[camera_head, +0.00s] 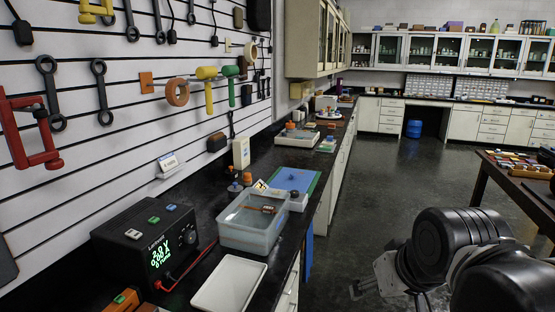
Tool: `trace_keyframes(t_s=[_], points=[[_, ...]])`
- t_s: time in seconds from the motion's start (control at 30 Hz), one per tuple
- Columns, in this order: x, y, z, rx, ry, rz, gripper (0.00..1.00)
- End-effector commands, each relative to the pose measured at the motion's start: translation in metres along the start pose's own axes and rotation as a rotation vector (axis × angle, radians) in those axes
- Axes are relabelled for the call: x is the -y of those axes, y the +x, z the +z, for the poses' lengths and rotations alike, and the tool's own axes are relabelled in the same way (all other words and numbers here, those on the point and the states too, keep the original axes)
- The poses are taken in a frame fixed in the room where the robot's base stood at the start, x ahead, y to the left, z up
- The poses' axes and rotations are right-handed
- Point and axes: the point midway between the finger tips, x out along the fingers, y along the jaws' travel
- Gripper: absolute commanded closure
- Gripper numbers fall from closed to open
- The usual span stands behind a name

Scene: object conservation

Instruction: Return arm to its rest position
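My arm reaches in from the lower right of the head view, over the open floor to the right of the black counter (205,215). My gripper (388,288) shows as a grey metal part at the arm's end, near the bottom edge. The black arm joint and the frame edge hide part of it, so its finger opening is unclear. I see nothing held in it. It is apart from the counter and from the things on it.
A clear tub (250,232) with a brown object (262,209) inside, a white tray (229,290) and a black power supply (140,240) stand on the counter. A wooden table (510,180) is at right. The aisle floor (375,185) is clear.

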Motion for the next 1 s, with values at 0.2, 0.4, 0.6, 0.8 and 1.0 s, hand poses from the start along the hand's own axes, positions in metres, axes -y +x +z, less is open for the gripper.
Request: trace_keyframes(t_s=[0.2, 0.4, 0.6, 0.8, 1.0], points=[[-0.015, 0.006, 0.046, -0.048, 0.054, 0.049, 0.47], [-0.019, 0.009, 0.058, -0.061, 0.068, 0.063, 0.47], [-0.019, 0.009, 0.057, -0.061, 0.068, 0.062, 0.47], [-0.019, 0.009, 0.057, -0.06, 0.068, 0.062, 0.47], [-0.019, 0.009, 0.057, -0.06, 0.067, 0.062, 0.47]])
